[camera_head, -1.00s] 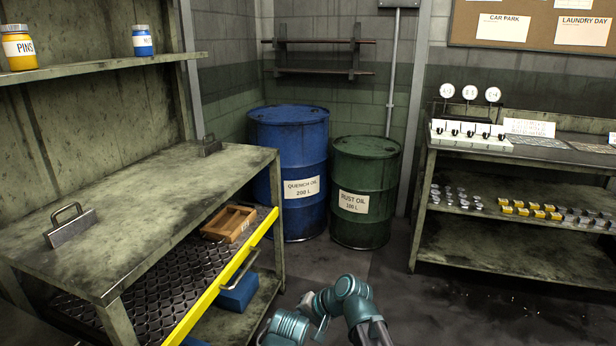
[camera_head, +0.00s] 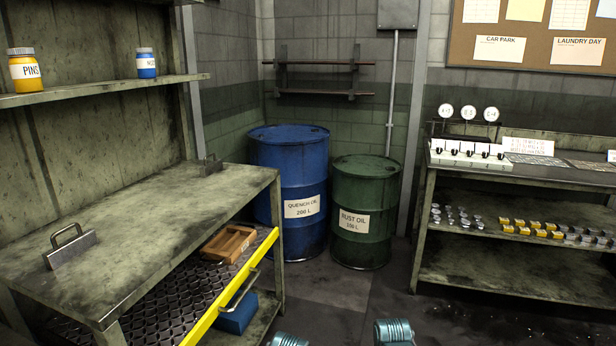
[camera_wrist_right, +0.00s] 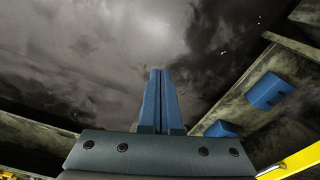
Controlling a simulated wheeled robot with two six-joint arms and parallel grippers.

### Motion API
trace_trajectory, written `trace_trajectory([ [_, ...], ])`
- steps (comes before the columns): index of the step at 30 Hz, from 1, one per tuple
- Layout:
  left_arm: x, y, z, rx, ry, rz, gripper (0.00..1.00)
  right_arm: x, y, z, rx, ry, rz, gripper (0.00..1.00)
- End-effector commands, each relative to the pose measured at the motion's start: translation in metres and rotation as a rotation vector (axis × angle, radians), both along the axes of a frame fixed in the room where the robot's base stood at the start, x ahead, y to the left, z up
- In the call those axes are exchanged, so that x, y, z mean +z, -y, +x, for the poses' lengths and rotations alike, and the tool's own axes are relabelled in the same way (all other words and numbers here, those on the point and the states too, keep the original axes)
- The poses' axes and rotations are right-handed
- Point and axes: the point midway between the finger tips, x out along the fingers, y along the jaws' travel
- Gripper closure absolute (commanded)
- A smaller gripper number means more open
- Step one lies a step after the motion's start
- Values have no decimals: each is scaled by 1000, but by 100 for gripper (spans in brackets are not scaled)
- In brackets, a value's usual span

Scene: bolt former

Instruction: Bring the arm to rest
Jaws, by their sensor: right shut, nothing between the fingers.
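My right gripper (camera_wrist_right: 160,100) shows in the right wrist view, its two blue fingers together and nothing between them. It points over the dark floor (camera_wrist_right: 120,50). In the head view only two teal arm parts of mine show at the bottom edge, one at the lower middle (camera_head: 287,340) and one to its right (camera_head: 394,332). No gripper shows in the head view. My left gripper is out of view.
A workbench (camera_head: 150,215) stands at the left, with a yellow-edged drawer (camera_head: 235,282) pulled out and a wooden tray (camera_head: 228,243) in it. A blue drum (camera_head: 290,170) and a green drum (camera_head: 363,190) stand in the corner. A shelved bench (camera_head: 470,265) is at the right.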

Motion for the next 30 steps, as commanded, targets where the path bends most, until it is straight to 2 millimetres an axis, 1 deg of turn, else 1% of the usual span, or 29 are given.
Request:
trace_trajectory([
  [1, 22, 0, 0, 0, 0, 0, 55, 22, -6, -1, 15, -4, -2, 100],
  [5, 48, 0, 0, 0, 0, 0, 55, 48, -19, -5, 46, -15, -10, 100],
  [8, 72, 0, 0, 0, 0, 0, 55, 72, -30, -9, 76, -25, -19, 100],
  [11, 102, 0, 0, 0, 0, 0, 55, 102, -42, -16, 111, -38, -30, 100],
  [15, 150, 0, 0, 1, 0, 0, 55, 150, -63, -26, 170, -59, -50, 100],
  [18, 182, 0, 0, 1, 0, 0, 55, 182, -76, -34, 211, -72, -65, 100],
  [21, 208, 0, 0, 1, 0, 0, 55, 209, -87, -42, 248, -84, -79, 100],
  [25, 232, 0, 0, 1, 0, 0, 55, 233, -98, -49, 284, -96, -93, 100],
  [27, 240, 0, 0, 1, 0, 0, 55, 241, -102, -52, 297, -99, -99, 100],
  [30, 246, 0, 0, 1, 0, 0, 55, 247, -105, -55, 308, -103, -105, 100],
])
